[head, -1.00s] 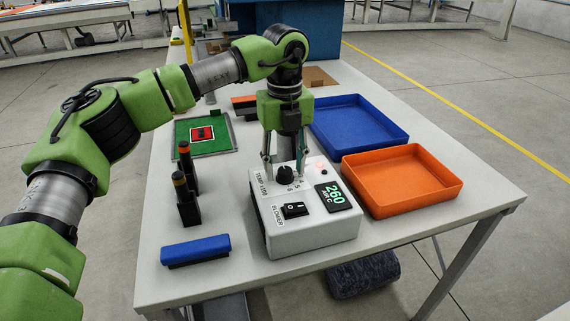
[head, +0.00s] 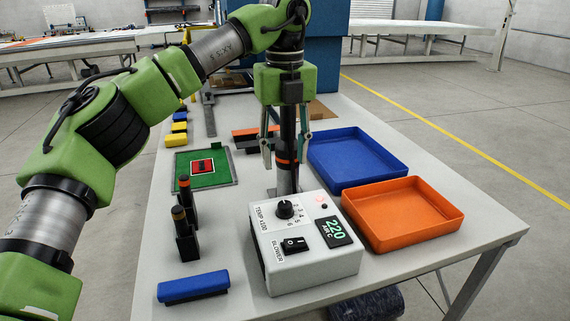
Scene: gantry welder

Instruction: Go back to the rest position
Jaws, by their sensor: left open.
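My left gripper (head: 285,160) is open in the head view, pointing down, raised above and behind the white control box. The control box (head: 300,265) has a black temperature knob (head: 285,208), a black blower rocker switch (head: 296,245) and a green display (head: 334,231) reading 220. The gripper is apart from the knob. A dark upright cylinder with an orange band (head: 286,160) shows between the fingers; I cannot tell whether it touches them. My right gripper is not in view.
A blue tray (head: 357,158) and an orange tray (head: 404,212) stand to the right. A green board (head: 204,168), a black holder with upright tools (head: 187,240) and a blue-topped block (head: 193,287) lie left. Yellow blocks (head: 178,127) sit farther back.

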